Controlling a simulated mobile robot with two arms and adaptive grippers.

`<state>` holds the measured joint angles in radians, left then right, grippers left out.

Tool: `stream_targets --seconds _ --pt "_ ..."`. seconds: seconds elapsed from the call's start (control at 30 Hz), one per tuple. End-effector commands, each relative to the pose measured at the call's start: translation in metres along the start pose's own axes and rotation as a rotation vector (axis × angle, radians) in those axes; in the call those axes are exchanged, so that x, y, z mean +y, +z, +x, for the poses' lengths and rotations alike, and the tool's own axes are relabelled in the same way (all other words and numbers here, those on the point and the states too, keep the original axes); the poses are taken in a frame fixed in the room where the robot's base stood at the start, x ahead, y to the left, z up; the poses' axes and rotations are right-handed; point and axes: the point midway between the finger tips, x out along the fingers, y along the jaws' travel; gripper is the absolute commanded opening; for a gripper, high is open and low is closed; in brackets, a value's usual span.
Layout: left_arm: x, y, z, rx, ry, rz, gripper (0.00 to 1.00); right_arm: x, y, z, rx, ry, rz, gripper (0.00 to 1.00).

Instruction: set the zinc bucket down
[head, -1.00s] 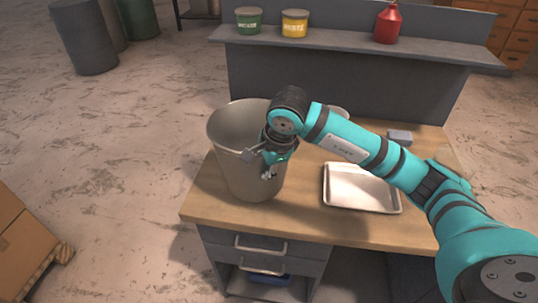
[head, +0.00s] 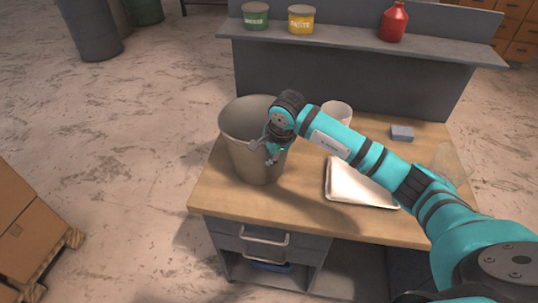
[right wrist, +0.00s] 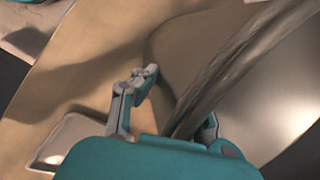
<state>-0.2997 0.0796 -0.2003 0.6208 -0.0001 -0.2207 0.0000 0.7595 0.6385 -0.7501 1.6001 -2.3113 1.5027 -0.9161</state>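The zinc bucket (head: 240,150) is a grey metal pail. It appears to stand upright on the left part of the wooden bench top (head: 310,222), though its base contact is not clear. My right gripper (head: 262,152) is at the bucket's near right side, just below rim height. In the right wrist view the two fingers (right wrist: 178,102) are spread apart. The bucket's rim (right wrist: 240,65) passes between them, and a gap shows between the left finger and the metal. The right finger is partly hidden behind the metal. My left gripper is not in view.
A metal tray (head: 345,182) lies right of the bucket. A pale cup (head: 337,111) and a grey-blue block (head: 402,133) stand behind. The raised shelf (head: 350,47) holds a green tin (head: 256,17), a yellow tin (head: 301,20) and a red bottle (head: 393,22).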

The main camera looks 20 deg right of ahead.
Motion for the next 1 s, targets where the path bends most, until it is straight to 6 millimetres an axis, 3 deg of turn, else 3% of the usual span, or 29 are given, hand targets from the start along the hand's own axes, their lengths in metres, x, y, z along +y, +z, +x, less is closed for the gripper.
stream_targets --seconds 0.17,0.4,0.77,1.0 --pt "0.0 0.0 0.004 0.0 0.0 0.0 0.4 -0.002 0.0 0.001 -0.002 -0.008 0.0 0.0" --pt "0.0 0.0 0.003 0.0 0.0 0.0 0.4 0.001 0.0 0.002 0.001 0.001 0.001 0.29" --pt "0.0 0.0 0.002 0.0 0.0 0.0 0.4 0.0 0.0 -0.004 0.001 -0.001 0.0 0.29" --pt "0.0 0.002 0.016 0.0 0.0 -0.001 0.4 -0.001 -0.001 -0.048 0.002 -0.006 -0.001 0.29"
